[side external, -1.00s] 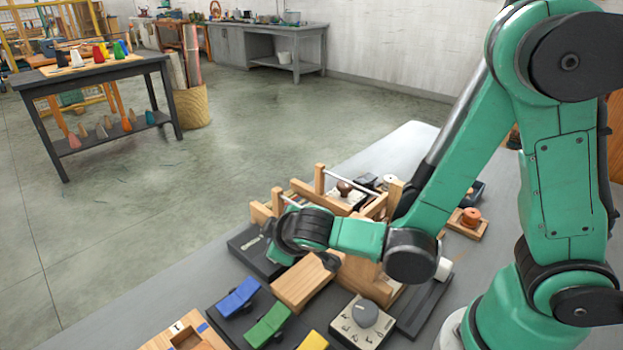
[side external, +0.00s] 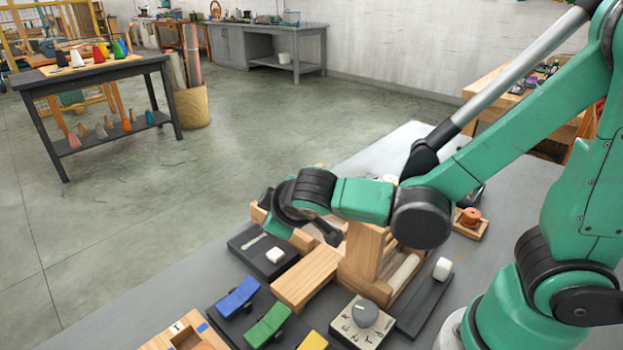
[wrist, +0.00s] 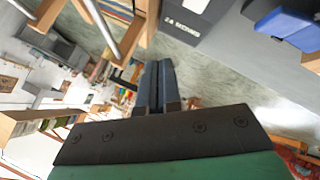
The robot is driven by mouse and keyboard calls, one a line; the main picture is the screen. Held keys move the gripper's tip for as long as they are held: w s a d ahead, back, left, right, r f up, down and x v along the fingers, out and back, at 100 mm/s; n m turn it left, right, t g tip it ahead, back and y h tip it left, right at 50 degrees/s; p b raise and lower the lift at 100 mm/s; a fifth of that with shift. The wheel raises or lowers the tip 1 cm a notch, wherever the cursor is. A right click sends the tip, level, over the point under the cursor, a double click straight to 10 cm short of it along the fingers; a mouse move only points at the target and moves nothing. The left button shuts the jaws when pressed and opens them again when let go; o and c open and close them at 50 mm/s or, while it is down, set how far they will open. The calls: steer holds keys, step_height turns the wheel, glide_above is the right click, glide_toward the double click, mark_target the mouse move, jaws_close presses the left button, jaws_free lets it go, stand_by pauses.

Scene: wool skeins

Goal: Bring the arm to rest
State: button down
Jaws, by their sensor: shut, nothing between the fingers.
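My gripper (wrist: 158,85) shows in the wrist view with its two dark fingers together and nothing between them. In the side view, my wrist is bent above the wooden frame (side external: 365,250) and the back of the bench devices. The fingers are partly hidden there by the wrist, and they seem clear of the devices.
A wooden block (side external: 307,275), blue pedal (side external: 238,297), green pedal (side external: 268,325) and dial box (side external: 362,322) crowd the bench front. Bare grey bench (side external: 515,200) lies at the right.

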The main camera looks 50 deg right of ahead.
steer(key=s+d+r+m+g+y, duration=0.1)
steer(key=s+d+r+m+y, duration=0.1)
steer(key=s+d+r+m, duration=0.2)
steer(key=s+d+m, duration=0.1)
steer(key=s, duration=0.2)
steer(key=shift+s+d+g+y, duration=0.15)
steer(key=shift+d+g+y, duration=0.15)
steer(key=shift+d+y, duration=0.1)
steer(key=w+a+r+n+g, duration=0.2)
steer(key=w+n+g, duration=0.1)
steer(key=n, duration=0.5)
steer(key=w+a+r+n+g, duration=0.1)
steer(key=w+a+n+g, duration=0.2)
steer(key=n, duration=0.6)
steer(key=shift+w+a+r+n+g, duration=0.35)
steer(key=shift+w+g, duration=0.25)
steer(key=shift+w, duration=0.4)
